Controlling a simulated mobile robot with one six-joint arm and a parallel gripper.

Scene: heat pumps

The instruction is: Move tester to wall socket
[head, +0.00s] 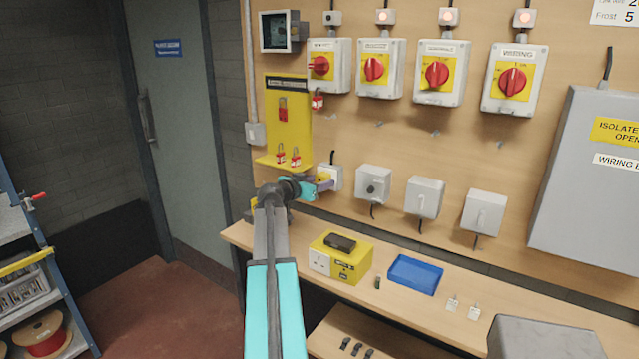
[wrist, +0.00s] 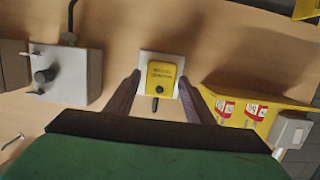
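The yellow tester (wrist: 161,77) sits against the front of the white wall socket (wrist: 143,63), roughly centred on its plate, with a short dark stub below it. My gripper (wrist: 159,84) is open, with one finger on each side of the tester and a visible gap to each. In the head view my gripper (head: 316,186) is at the wall beside the wall socket (head: 336,176). Only a small part of the yellow tester (head: 323,178) shows there, partly hidden by the gripper. Whether the tester is fully seated I cannot tell.
A yellow lockout board (head: 287,118) with red padlocks hangs above. Grey isolator boxes (head: 373,184) line the wall to the right. The bench below holds a yellow socket box (head: 340,262) with a dark device on top and a blue tray (head: 414,274).

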